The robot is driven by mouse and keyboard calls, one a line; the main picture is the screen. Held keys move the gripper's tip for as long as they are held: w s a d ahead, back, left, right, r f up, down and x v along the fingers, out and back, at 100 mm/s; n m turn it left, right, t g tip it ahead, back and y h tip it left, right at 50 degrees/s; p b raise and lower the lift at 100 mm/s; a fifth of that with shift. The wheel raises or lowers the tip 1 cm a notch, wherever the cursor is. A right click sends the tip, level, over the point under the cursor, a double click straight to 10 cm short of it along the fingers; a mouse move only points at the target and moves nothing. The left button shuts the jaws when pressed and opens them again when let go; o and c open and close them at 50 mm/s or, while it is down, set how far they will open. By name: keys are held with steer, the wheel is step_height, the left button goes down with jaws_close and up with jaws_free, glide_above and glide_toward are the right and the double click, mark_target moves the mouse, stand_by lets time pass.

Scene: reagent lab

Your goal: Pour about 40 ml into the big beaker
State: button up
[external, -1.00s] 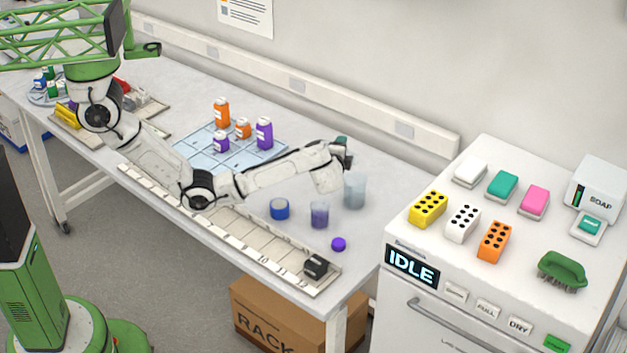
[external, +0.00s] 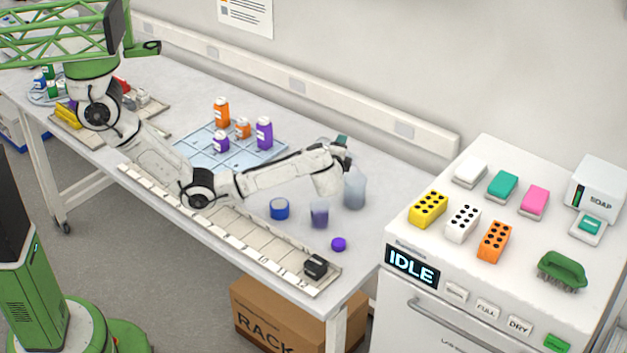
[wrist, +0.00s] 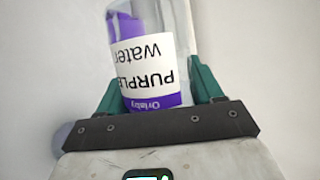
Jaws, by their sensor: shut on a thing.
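My gripper (wrist: 160,100) is shut on a clear bottle (wrist: 150,55) with a white and purple label reading "PURPLE water". The label is upside down in the wrist view, and purple liquid lies along one side of the bottle. In the external view my gripper (external: 341,154) is over the right part of the bench, and the bottle is mostly hidden behind it, apparently tilted. The tall clear beaker (external: 355,191) stands upright just below and right of my gripper. I cannot tell its liquid level. A smaller vessel (external: 319,214) with purple contents stands in front of it.
A purple cap (external: 338,244) and a blue ring-shaped item (external: 279,209) lie on the bench. A pale blue mat (external: 190,154) with orange and purple bottles is further left. A long pale rail (external: 225,224) with a black block (external: 315,266) runs along the front edge.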

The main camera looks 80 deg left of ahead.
steer(key=shift+s+a+r, duration=0.15)
steer(key=shift+s+a, duration=0.5)
steer(key=shift+s, duration=0.05)
steer(key=shift+a+r+m+p, duration=0.1)
steer(key=shift+r+m+p, duration=0.05)
steer(key=shift+m+p, duration=0.15)
stand_by(1.2)
